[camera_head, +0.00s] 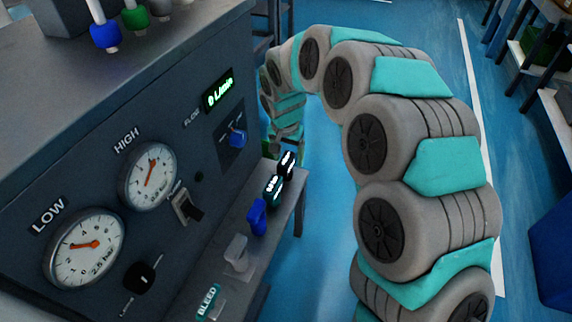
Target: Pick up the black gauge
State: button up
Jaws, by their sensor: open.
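A small black gauge (287,162) with a lit white display stands at the far end of the narrow ledge on the front of the test panel. Close beside it, on the near side, is a similar dark gauge with a teal tint (272,188). My arm arches over from the right, and its far end comes down by the far end of the ledge. My gripper (280,147) is small in the view and partly hidden there, just beyond the black gauge. It is open, and nothing is visible in it. I cannot tell the exact gap between them.
The ledge (222,292) also holds a blue piece (257,215) and a clear whitish piece (236,250). The panel (60,160) with dials, knobs and a switch rises along the ledge's left side. Blue floor (325,240) lies open to the right.

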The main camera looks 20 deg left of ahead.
jog(key=f, duration=0.4)
jog(key=shift+w+a+f, duration=0.1)
jog(key=shift+a+f, duration=0.1)
jog(key=shift+f, duration=0.1)
jog(key=shift+c, duration=0.3)
grip_shut()
